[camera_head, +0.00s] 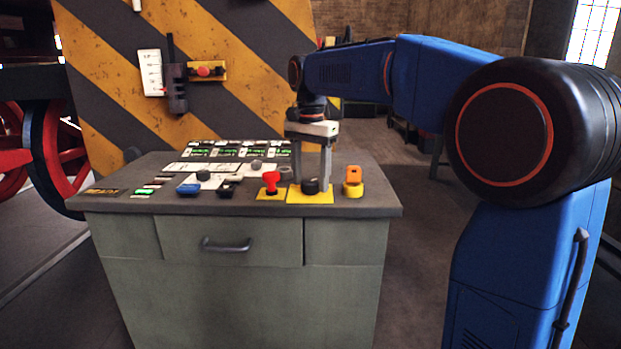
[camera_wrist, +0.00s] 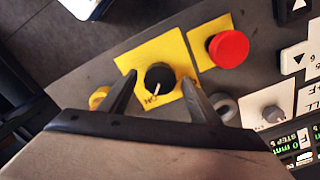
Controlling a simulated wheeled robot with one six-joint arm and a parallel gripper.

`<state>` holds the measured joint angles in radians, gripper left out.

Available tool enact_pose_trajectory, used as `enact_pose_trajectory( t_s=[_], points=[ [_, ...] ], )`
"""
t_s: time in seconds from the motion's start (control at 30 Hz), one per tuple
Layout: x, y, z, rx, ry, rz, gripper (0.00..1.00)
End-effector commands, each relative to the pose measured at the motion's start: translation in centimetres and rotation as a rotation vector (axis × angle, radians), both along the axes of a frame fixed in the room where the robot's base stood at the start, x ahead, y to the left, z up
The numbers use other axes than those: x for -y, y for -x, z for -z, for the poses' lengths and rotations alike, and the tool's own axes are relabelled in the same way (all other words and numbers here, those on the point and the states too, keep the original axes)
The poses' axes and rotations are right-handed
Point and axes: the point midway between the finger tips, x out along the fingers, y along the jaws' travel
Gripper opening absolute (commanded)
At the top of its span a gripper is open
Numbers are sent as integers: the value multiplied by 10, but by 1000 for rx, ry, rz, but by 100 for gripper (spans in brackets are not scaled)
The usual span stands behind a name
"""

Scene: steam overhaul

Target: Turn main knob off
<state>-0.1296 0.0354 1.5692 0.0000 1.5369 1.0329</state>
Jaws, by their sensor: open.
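The main knob, a black rotary knob (camera_head: 310,186) on a yellow plate (camera_head: 318,198), is on the console top towards its right side. In the wrist view the knob (camera_wrist: 159,76) has a white pointer line, with lettering on the plate by its lower edge that looks like "ON". My gripper (camera_head: 311,182) points down over the knob. Its fingers are open, one on each side of the knob; in the wrist view the fingertips (camera_wrist: 158,83) stand apart from it with gaps. I cannot tell how far the fingertips are above the plate.
A red mushroom button (camera_head: 271,182) stands close left of the knob, and an orange knob (camera_head: 352,182) close right. A grey knob (camera_wrist: 273,114) and labelled panels are nearby. The console (camera_head: 140,205) has a drawer with a handle (camera_head: 226,246). A striped wall (camera_head: 100,80) stands behind.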

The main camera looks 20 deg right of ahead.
Motion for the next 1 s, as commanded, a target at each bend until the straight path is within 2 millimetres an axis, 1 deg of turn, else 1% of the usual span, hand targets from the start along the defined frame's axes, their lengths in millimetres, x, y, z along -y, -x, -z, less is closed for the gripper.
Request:
enact_pose_trajectory(
  t_s=[0.3,0.33,0.37,0.4,0.47,0.5,0.77,1.0],
  points=[
    [0,0,2,0,0,0,57],
    [0,0,2,0,0,0,52],
    [0,0,2,0,0,0,45],
    [0,0,2,0,0,0,36],
    [0,0,2,0,0,0,21],
    [0,0,2,0,0,0,16],
    [0,0,2,0,0,-17,16],
    [0,0,2,0,0,-118,16]
  ],
)
